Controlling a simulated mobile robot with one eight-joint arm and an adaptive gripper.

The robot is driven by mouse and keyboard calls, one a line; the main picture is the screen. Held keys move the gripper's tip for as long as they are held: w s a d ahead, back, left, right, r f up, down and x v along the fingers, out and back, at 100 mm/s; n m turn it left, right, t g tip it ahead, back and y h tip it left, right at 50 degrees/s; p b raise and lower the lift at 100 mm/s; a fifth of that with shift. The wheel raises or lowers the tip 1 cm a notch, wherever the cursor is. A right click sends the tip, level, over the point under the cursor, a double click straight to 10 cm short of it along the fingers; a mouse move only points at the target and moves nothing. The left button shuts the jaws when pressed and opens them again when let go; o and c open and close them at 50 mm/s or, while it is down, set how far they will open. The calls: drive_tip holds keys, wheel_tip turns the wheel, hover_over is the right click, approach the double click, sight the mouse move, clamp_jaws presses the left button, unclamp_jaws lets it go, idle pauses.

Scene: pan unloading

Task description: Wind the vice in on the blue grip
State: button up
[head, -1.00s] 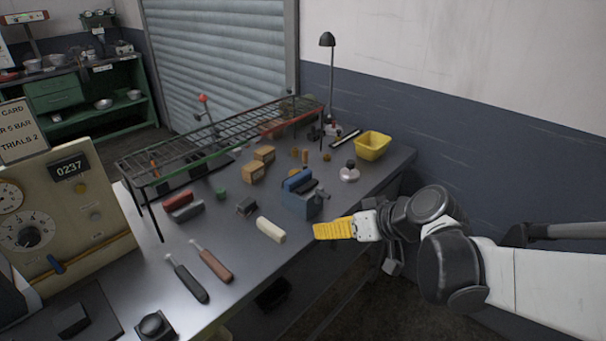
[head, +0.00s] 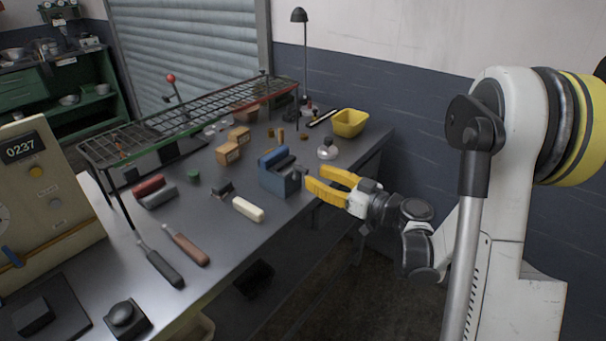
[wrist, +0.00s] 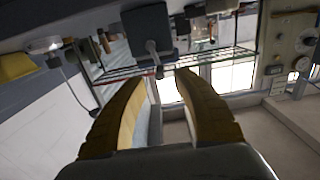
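The blue vice (head: 280,183) stands near the right front edge of the bench. A bright blue block (head: 271,157), which looks like the blue grip, sits at its top beside a dark jaw. I cannot tell whether the jaws touch it. The vice appears upside down in the wrist view (wrist: 146,28), with its grey screw handle (wrist: 152,57) just beyond my fingertips. My gripper (head: 314,177) has two yellow fingers, spread apart and empty, just right of the vice. In the wrist view a clear gap shows between the fingers (wrist: 160,77). Contact with the handle is not visible.
A cream block (head: 248,209) lies left of the vice; red and grey blocks lie further left. Two screwdriver-like tools lie near the front edge. A wire rack (head: 190,113) spans the back. A yellow bin (head: 349,123) stands at the far right end. Open floor lies before the bench.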

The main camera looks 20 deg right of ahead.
sight(304, 170)
drive_tip(key=shift+b+x, duration=0.45)
drive_tip(key=shift+x, duration=1.9)
clamp_jaws()
drive_tip(key=shift+d, duration=0.1)
